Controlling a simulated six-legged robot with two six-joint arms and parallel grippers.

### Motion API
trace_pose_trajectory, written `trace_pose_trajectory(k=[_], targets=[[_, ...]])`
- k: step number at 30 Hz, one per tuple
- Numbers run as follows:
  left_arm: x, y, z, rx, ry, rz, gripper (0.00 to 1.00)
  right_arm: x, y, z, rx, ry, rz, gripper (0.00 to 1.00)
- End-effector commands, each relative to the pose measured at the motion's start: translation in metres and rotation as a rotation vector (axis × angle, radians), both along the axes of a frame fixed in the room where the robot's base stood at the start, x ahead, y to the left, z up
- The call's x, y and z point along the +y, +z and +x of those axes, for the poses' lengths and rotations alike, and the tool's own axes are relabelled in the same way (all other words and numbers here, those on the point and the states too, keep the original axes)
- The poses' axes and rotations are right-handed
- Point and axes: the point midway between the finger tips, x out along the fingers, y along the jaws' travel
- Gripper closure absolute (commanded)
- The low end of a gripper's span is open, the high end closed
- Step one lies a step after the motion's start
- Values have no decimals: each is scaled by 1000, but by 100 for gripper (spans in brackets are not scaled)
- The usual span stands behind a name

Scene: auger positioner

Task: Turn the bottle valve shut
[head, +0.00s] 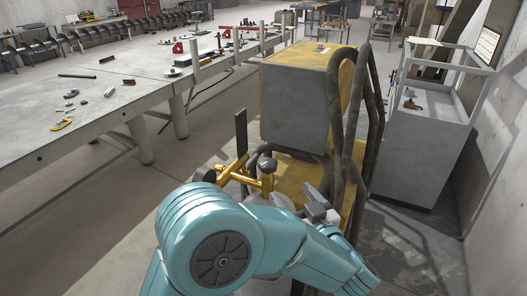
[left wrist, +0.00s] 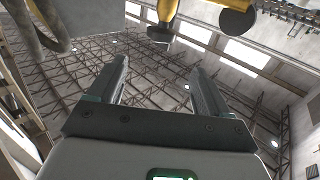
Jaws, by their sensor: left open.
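The brass-yellow bottle valve (head: 267,181) with dark round knobs stands in front of the yellow machine in the head view. Its main knob (head: 266,164) is on top. The pale top of the bottle (head: 284,201) shows just below, mostly hidden by my teal left arm. My left gripper (head: 313,201) is to the right of the valve and apart from it. In the left wrist view, my left gripper (left wrist: 160,88) is open, with nothing between its fingers. Yellow valve parts (left wrist: 190,25) and a dark round knob (left wrist: 237,22) show beyond the fingertips, near the top edge.
A grey-and-yellow machine (head: 295,98) with thick dark hoses (head: 345,120) stands just behind the valve and gripper. A long worktable (head: 105,90) with loose parts is at left. A grey cabinet (head: 420,145) stands at right near the wall. Floor between table and machine is clear.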

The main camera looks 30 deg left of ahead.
Motion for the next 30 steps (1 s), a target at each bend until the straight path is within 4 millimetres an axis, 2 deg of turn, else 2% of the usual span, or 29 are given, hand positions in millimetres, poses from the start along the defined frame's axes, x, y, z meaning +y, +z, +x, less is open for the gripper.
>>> trace_pose_trajectory(k=[5,18,24,30], targets=[[19,3,12,0,9,1,21,0,9,0,0,0,0,57],[95,3,74,0,6,0,21,0,35,0,0,0,0,57],[116,1,92,0,3,0,21,0,41,0,0,0,0,57],[121,0,97,0,1,0,21,0,42,0,0,0,0,57]])
